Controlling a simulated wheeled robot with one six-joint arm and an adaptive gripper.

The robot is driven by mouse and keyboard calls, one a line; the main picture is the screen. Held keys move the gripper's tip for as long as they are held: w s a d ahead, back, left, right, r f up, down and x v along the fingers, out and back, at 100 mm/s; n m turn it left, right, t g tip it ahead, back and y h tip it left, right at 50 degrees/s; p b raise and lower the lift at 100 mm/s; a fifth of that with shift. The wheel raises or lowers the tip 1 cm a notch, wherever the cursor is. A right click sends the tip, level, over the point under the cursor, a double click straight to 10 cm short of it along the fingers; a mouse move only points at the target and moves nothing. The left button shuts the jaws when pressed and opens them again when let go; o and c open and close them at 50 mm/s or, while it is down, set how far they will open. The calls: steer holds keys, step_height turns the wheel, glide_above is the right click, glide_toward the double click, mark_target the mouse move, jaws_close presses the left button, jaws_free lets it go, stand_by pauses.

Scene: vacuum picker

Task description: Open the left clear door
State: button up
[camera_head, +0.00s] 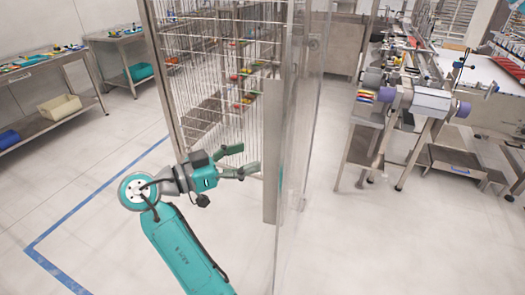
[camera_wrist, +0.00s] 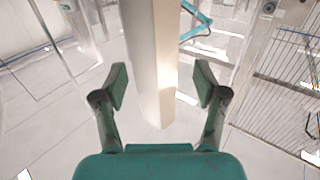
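A clear door panel (camera_head: 308,130) stands upright in the middle of the head view, seen nearly edge-on. A pale vertical bar (camera_head: 272,150) runs along its left side and ends above the floor. My gripper (camera_head: 250,160) is open, just left of the bar, with its fingers pointing at it. In the wrist view the bar (camera_wrist: 150,60) shows between the two spread fingers of my gripper (camera_wrist: 160,85). Gaps show on both sides, and neither finger touches it. I cannot tell whether the fingertips reach around the bar.
A wire rack (camera_head: 205,75) with coloured parts stands behind my gripper. Steel tables with bins (camera_head: 60,107) are at the left. A workbench with equipment (camera_head: 430,100) is at the right. The floor (camera_head: 385,245) right of the panel is clear.

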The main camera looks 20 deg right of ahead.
steer(key=shift+s+a, duration=0.2)
steer(key=shift+a, duration=1.95)
